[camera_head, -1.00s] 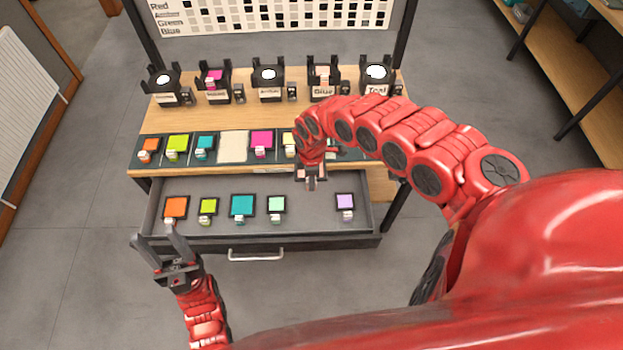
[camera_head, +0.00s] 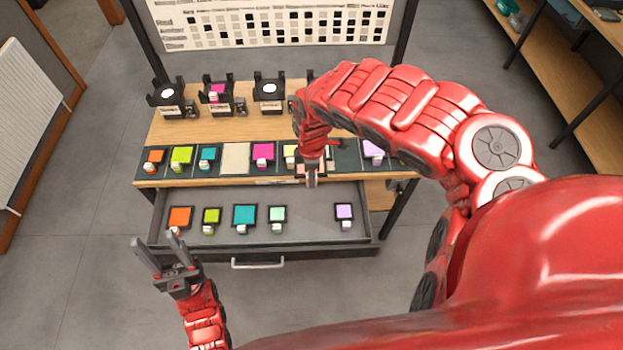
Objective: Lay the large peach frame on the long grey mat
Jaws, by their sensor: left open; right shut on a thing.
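My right gripper (camera_head: 312,182) is shut on the large peach frame (camera_head: 302,170), which is mostly hidden behind the fingers. It holds the frame around the front edge of the tabletop, by the long grey mat (camera_head: 346,158). I cannot tell whether the frame touches the mat. The mat carries several coloured frames in a row, with a bare dark stretch just right of the gripper, before a lilac frame (camera_head: 373,149). My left gripper (camera_head: 152,245) is open and empty, in front of the drawer's left corner.
The open drawer (camera_head: 320,226) below holds orange, lime, teal, mint and lilac frames, with a gap between mint and lilac. Black stands (camera_head: 270,95) line the back of the tabletop; my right arm hides those on the right. A chart board (camera_head: 280,25) stands behind.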

